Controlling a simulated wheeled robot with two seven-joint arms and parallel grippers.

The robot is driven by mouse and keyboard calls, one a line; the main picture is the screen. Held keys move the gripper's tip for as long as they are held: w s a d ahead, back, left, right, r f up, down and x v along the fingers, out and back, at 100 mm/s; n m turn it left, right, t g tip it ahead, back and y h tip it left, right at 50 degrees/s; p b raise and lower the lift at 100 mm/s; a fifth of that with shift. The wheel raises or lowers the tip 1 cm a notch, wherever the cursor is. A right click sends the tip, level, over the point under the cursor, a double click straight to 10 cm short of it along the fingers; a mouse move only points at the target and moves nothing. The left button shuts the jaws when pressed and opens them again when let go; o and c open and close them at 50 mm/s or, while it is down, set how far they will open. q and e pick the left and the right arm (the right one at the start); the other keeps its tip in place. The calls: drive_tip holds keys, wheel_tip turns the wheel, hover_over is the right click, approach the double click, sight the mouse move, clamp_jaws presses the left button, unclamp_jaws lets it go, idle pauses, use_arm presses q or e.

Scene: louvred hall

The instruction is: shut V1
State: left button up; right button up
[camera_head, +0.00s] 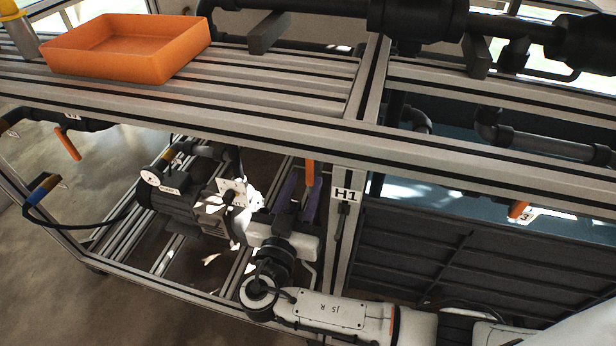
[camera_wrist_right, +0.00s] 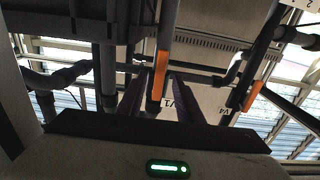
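In the right wrist view an orange lever handle (camera_wrist_right: 160,76) hangs below a dark pipe, beside a white tag (camera_wrist_right: 168,103) that is partly hidden and seems to read V1. In the head view an orange handle (camera_head: 310,172), likely the same one, hangs under the frame's front beam. My right gripper (camera_head: 299,193) is below that beam with its two dark purple fingers apart. In the wrist view the handle shows between the fingers (camera_wrist_right: 156,98); I cannot tell whether they touch it. My left gripper is not in view.
Another orange handle (camera_wrist_right: 253,95) is near a V4 tag (camera_wrist_right: 224,111). More orange handles hang at left (camera_head: 68,144) and right (camera_head: 518,209). A post with an H1 tag (camera_head: 346,195) stands just right of my gripper. A pump (camera_head: 187,203) is to its left. An orange tray (camera_head: 130,50) sits above.

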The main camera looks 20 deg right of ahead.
sight(309, 174)
drive_tip(key=shift+x, duration=1.6)
drive_tip(key=shift+c, duration=0.5)
clamp_jaws()
drive_tip(key=shift+s+f, duration=0.1)
